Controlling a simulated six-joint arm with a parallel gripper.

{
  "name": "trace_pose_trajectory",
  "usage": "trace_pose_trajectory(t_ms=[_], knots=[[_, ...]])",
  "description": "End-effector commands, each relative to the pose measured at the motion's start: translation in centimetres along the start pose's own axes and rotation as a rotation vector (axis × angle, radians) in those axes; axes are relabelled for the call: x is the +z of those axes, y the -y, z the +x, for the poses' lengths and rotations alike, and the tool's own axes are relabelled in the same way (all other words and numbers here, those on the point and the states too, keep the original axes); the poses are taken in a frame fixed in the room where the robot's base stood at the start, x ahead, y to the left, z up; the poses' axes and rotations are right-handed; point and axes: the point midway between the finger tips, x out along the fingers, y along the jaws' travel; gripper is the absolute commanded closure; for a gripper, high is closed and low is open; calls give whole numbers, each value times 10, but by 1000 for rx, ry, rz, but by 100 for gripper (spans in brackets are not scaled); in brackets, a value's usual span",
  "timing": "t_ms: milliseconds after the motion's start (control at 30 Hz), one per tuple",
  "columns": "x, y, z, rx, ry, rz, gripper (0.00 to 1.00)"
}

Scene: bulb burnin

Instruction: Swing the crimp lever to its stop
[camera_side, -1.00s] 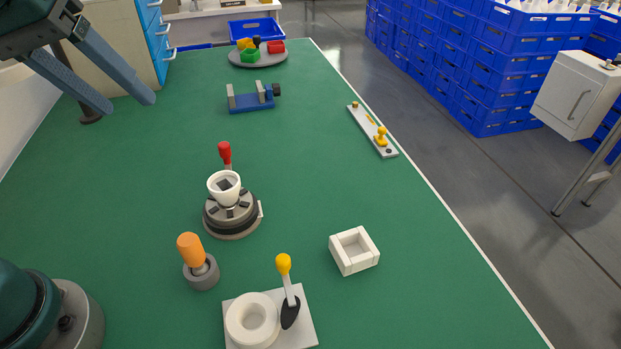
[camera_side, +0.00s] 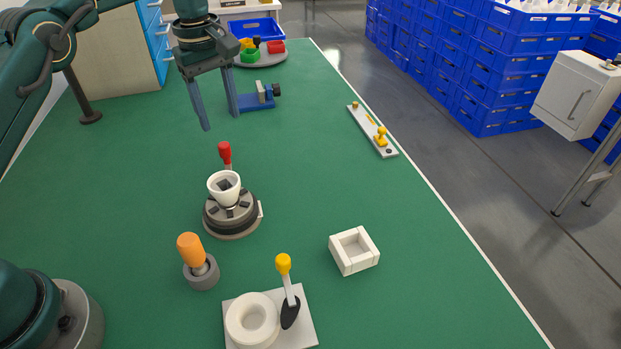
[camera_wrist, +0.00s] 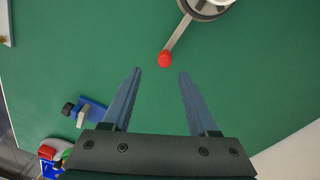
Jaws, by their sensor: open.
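A lever with a red knob (camera_side: 225,152) stands up behind a round dark-and-grey fixture (camera_side: 232,223) that holds a white cup-shaped piece (camera_side: 225,187). In the wrist view the red knob (camera_wrist: 165,58) lies just beyond the fingertips, between their lines, with its bar running up to the fixture. My gripper (camera_side: 221,120) is open and empty, pointing down, above and behind the red knob in the side view. A second lever, with a yellow knob (camera_side: 283,264), stands on a white plate beside a white ring (camera_side: 252,319). Neither lever is touched.
An orange-handled tool (camera_side: 190,250) sits in a grey holder left of the fixture. A white open box (camera_side: 354,250) is to the right. A blue vise-like block (camera_side: 262,99) is behind my gripper.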

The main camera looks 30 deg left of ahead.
Motion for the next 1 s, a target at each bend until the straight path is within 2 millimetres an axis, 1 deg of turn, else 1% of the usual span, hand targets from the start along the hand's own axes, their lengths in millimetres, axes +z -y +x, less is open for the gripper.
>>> trace_pose_trajectory(t_ms=[33, 100, 267, 600, 733, 967, 1000], knots=[[0, 2, 10, -21, 11, -3, 40], [0, 4, 18, -38, 20, -5, 40], [-1, 6, 29, -47, 25, -7, 40], [1, 8, 64, -44, 24, -4, 40], [1, 8, 70, -42, 23, -4, 40], [1, 8, 70, -41, 23, -4, 40], [1, 8, 70, -41, 23, -4, 48]])
